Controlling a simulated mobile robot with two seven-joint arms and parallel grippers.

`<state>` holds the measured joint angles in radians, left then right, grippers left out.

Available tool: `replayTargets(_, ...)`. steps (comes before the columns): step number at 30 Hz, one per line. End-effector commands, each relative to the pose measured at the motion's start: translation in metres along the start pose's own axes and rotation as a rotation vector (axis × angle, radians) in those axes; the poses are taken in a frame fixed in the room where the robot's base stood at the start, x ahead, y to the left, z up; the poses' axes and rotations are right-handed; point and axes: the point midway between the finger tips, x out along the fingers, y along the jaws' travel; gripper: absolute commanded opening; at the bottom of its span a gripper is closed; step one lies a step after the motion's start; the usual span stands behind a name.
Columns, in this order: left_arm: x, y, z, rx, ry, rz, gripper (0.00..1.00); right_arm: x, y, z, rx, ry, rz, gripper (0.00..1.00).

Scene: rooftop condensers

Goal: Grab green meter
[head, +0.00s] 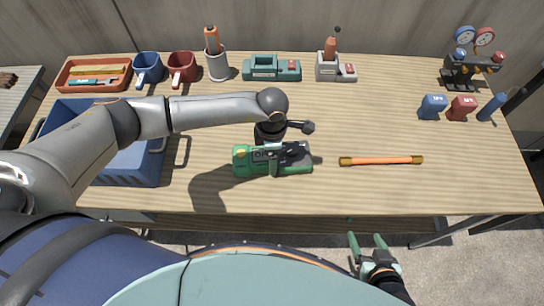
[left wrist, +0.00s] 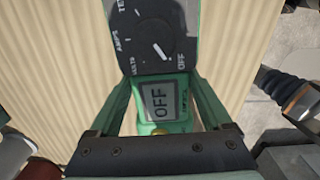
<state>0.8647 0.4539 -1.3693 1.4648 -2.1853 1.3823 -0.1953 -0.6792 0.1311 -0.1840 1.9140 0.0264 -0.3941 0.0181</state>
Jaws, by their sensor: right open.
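The green meter (head: 242,162) lies on the wooden table near its front edge, in the middle of the head view. Its dark dial (left wrist: 155,35) and a screen reading OFF (left wrist: 160,100) show in the left wrist view. My left gripper (left wrist: 163,88) is at the meter, one green finger along each side of it. I cannot tell whether the fingers press on it or stand just clear. In the head view my left wrist hides part of this gripper. My right gripper (head: 366,240) is open and empty, in front of the table's front edge.
A blue bin (head: 148,168) stands at the left under my left arm. An orange rod (head: 382,160) lies right of the meter. Mugs, an orange tray (head: 66,76), a teal tool (head: 272,68) and gauges (head: 474,38) line the back. The front right of the table is clear.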

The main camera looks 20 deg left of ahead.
Motion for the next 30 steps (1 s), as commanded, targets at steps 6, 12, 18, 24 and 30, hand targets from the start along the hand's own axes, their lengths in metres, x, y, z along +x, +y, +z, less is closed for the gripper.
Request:
replayTargets(6, -0.0004, 0.0, -0.0001, 0.0, 0.0, 0.0, 0.46, -0.0001, 0.0, 0.0001, 0.0, 0.0, 0.0, 0.72)
replayTargets(12, -0.0005, 0.0, -0.0001, -0.001, 0.0, 0.0, 0.23, -0.0001, 0.0, 0.0001, -0.001, 0.0, 0.0, 0.72)
replayTargets(18, -0.0006, 0.0001, -0.0001, -0.001, 0.0, 0.0, 0.01, -0.0001, 0.0, 0.0, -0.001, 0.0, 0.0, 0.72)
replayTargets(24, -0.0017, 0.0007, 0.0006, 0.0, -0.002, 0.001, 0.0, -0.0002, 0.0, -0.0001, -0.001, 0.0, 0.0, 0.72)
replayTargets(30, -0.0042, 0.0008, 0.0008, 0.0, -0.002, 0.001, 0.0, -0.0002, 0.0, -0.0001, -0.001, 0.0, 0.0, 0.72)
